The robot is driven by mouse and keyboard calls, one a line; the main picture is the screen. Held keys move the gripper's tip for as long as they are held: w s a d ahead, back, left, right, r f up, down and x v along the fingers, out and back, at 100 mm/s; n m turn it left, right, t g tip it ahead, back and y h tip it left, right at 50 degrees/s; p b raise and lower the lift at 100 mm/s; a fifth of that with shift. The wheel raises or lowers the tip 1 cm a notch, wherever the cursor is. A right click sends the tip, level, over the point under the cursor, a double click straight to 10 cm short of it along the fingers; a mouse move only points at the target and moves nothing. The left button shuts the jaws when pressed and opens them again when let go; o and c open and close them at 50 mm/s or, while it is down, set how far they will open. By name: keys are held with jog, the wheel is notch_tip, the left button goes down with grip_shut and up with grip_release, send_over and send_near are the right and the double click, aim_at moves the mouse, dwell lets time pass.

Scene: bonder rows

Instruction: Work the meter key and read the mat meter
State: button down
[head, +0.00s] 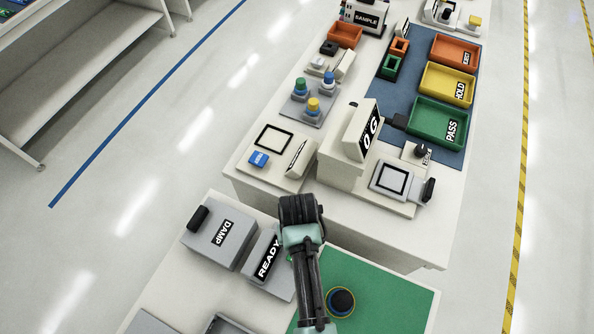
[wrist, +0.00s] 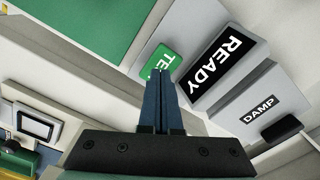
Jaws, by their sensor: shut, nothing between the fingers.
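The mat meter is a grey unit whose black display (wrist: 222,60) reads READY; the display also shows in the head view (head: 268,258), left of my arm. Its green key (wrist: 158,59), lettered "TE" with the rest hidden, is beside the display in the wrist view. My gripper (wrist: 160,73) is shut and empty, its fingertips overlapping the key's near edge in the picture. I cannot tell whether they touch it. The green mat (head: 390,302) lies to the right of the meter.
A grey box marked DAMP (head: 220,237) with a black handle stands left of the meter. A round black item with a yellow ring (head: 341,301) is on the mat. Beyond stands a white bench with a meter reading 0 G (head: 366,127) and green, yellow and orange trays.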

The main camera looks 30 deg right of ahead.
jog(key=shift+f, duration=0.2)
jog(key=shift+f+b, duration=0.85)
jog(key=shift+f, duration=0.3)
jog(key=shift+r, duration=0.1)
jog(key=shift+r+p, duration=0.4)
jog(key=shift+p, duration=0.15)
jog(key=shift+r, duration=0.1)
notch_tip(320, 180, up, 5)
jog(key=p, duration=0.5)
